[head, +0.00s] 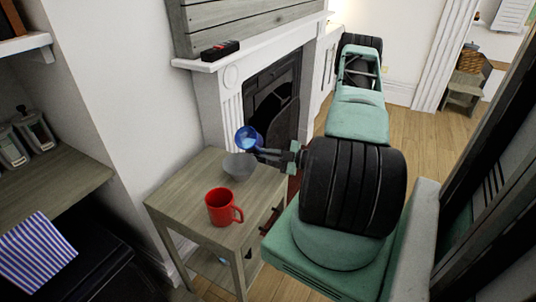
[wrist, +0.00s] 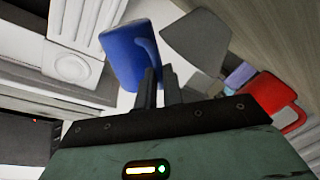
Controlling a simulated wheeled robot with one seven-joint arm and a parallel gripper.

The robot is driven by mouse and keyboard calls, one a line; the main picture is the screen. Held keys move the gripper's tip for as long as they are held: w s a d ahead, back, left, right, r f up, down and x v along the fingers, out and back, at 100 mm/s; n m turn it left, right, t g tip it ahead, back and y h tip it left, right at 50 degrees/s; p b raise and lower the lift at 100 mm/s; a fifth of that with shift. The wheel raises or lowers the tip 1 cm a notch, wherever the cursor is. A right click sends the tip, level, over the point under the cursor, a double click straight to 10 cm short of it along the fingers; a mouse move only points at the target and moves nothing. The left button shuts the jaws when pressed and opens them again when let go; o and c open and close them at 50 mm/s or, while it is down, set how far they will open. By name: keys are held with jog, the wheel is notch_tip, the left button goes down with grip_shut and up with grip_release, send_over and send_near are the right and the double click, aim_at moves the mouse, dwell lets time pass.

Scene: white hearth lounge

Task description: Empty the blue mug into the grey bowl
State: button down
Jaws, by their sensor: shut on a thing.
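The blue mug (head: 246,137) is held tilted just above the grey bowl (head: 239,168), its mouth turned toward the head camera. A lighter patch shows inside it, too small to identify. My gripper (head: 264,155) is shut on the mug at its right side. In the wrist view the mug (wrist: 128,58) is at the fingertips (wrist: 160,84), with its handle beside them. The grey bowl (wrist: 196,40) is to the right of the mug there. I cannot tell what lies in the bowl.
A red mug (head: 220,207) stands on the small wooden table (head: 185,222), in front of the bowl. In the wrist view, small purple and light-blue pieces (wrist: 240,75) show near the red mug (wrist: 272,95). The white fireplace (head: 213,100) stands close behind the table.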

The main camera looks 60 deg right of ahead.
jog(key=shift+d+r+n+p, duration=0.2)
jog(key=shift+r+n+p, duration=0.1)
jog(key=shift+n, duration=0.5)
jog(key=shift+d+f+n+b, duration=0.1)
jog(key=shift+f+n+b, duration=0.35)
jog(key=shift+f+n, duration=0.35)
jog(key=shift+s+r+n+h, duration=0.1)
jog(key=shift+r+n+h, duration=0.25)
jog(key=shift+n, duration=0.25)
jog(key=shift+s+b, duration=0.1)
jog(key=shift+b, duration=0.3)
jog(key=shift+s+r+n+t+b, duration=0.25)
jog(key=shift+r+n+t+b, duration=0.15)
jog(key=shift+n, duration=0.6)
jog(key=shift+s, duration=0.1)
jog(key=shift+s+a+n, duration=0.1)
jog(key=shift+a+n, duration=0.1)
jog(key=shift+n, duration=0.1)
jog(key=shift+s, duration=0.1)
